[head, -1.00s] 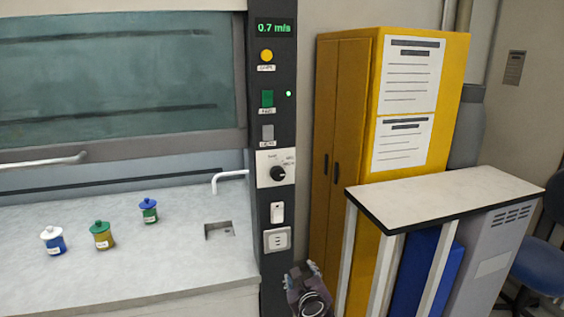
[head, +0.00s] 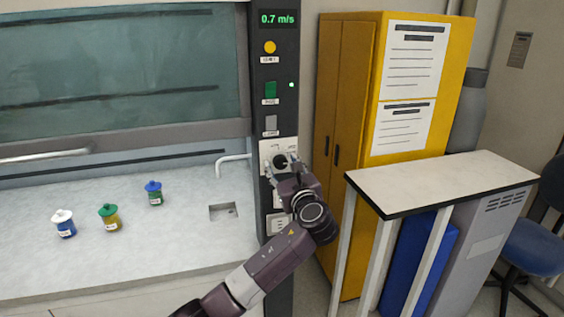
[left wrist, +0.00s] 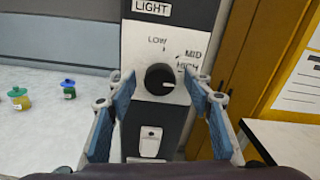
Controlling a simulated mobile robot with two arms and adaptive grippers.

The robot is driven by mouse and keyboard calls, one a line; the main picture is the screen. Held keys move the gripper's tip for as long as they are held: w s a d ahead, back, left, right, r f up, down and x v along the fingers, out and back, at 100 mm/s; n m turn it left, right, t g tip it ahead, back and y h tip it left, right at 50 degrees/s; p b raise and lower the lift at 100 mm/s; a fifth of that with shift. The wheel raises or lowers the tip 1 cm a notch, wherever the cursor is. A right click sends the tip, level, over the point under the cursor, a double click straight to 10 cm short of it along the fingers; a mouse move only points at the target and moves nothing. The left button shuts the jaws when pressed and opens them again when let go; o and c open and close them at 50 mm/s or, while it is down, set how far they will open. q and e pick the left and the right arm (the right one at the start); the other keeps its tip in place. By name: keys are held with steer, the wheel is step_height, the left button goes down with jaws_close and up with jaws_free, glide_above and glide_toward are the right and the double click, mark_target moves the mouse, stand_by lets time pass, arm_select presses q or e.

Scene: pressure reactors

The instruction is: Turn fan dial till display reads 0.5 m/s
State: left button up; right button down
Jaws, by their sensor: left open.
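The fan dial (head: 281,161) is a black round knob on a white plate on the dark control column. In the left wrist view the dial (left wrist: 159,78) sits between the fingers, with LOW, MID and HIGH marked around it and a white pointer mark at its lower right. The display (head: 278,19) reads 0.7 m/s in green. My left gripper (head: 281,168) is at the dial, partly covering the plate. In the left wrist view the gripper (left wrist: 160,92) is open, its blue-padded fingers either side of the knob with gaps showing. My right gripper is not in view.
The column also carries a yellow button (head: 270,47), a green switch (head: 271,90) and a grey switch (head: 271,123). A yellow cabinet (head: 340,120) and a white-topped table (head: 440,182) stand to the right. Small lidded jars (head: 110,217) stand on the hood worktop (head: 60,275).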

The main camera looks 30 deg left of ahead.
arm_select(q)
steer(key=shift+w+a, duration=0.15)
steer(key=shift+a, duration=0.05)
steer(key=shift+c, duration=0.3)
steer(key=c, duration=1.1)
steer(key=n+b, duration=0.1)
steer(key=n, duration=0.3)
steer(key=shift+f+n, duration=0.15)
steer(key=shift+n, duration=0.15)
steer(key=shift+n+b, duration=1.15)
steer(key=shift+n, duration=0.95)
